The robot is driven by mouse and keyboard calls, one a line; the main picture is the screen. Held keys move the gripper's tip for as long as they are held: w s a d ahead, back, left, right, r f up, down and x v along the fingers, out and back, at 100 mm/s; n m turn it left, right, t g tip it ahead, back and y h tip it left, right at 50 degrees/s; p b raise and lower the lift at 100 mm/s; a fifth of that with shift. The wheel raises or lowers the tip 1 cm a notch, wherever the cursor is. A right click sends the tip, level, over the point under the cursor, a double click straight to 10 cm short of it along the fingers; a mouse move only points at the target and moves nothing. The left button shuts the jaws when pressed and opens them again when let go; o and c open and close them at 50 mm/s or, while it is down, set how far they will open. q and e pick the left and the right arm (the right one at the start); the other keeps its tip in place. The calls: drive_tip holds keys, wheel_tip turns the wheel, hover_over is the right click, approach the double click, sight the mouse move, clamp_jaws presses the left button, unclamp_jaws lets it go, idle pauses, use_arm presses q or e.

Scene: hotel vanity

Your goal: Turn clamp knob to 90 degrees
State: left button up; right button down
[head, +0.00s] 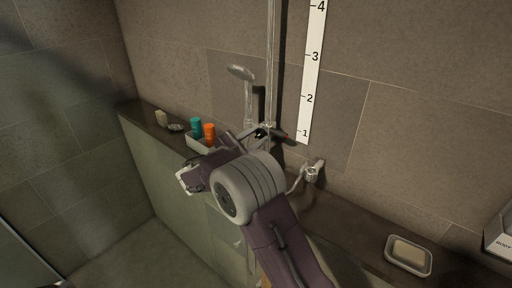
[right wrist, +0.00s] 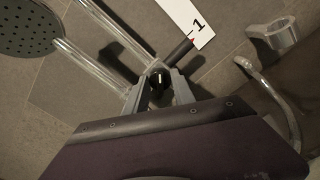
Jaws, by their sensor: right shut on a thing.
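The clamp knob (right wrist: 160,84) is dark and round, with a small pale mark, and sits at the shower rail (right wrist: 95,65). In the right wrist view my right gripper (right wrist: 160,90) has one finger on each side of the knob and is shut on it. In the head view my right gripper (head: 257,137) reaches the clamp at the rail's lower part; my wrist hides much of it. A dark pointer (right wrist: 178,52) with a red tip extends from the clamp to near the "1" on the white scale (head: 311,72). The knob's exact angle is hard to read. My left gripper is not in view.
The hand shower (head: 241,73) hangs left of the rail. A chrome wall fitting (head: 312,172) with a hose is to the right. A soap dish (head: 408,255) sits at lower right.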

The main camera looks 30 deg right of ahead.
drive_tip(key=m+b, duration=0.7)
drive_tip(key=b, duration=0.3)
drive_tip(key=shift+f+m+b, duration=0.1)
drive_tip(key=shift+m+b, duration=0.2)
drive_tip(key=shift+b, duration=0.05)
drive_tip(key=shift+r+m+b, duration=0.25)
drive_tip(key=shift+m+b, duration=0.55)
drive_tip(key=shift+b, duration=0.15)
drive_tip(key=shift+r, duration=0.1)
drive_tip(key=c, duration=1.1)
unclamp_jaws()
drive_tip(key=shift+o, duration=0.2)
drive_tip(key=shift+w, duration=0.15)
drive_tip(key=shift+a+f, duration=0.1)
drive_tip(key=shift+f, duration=0.1)
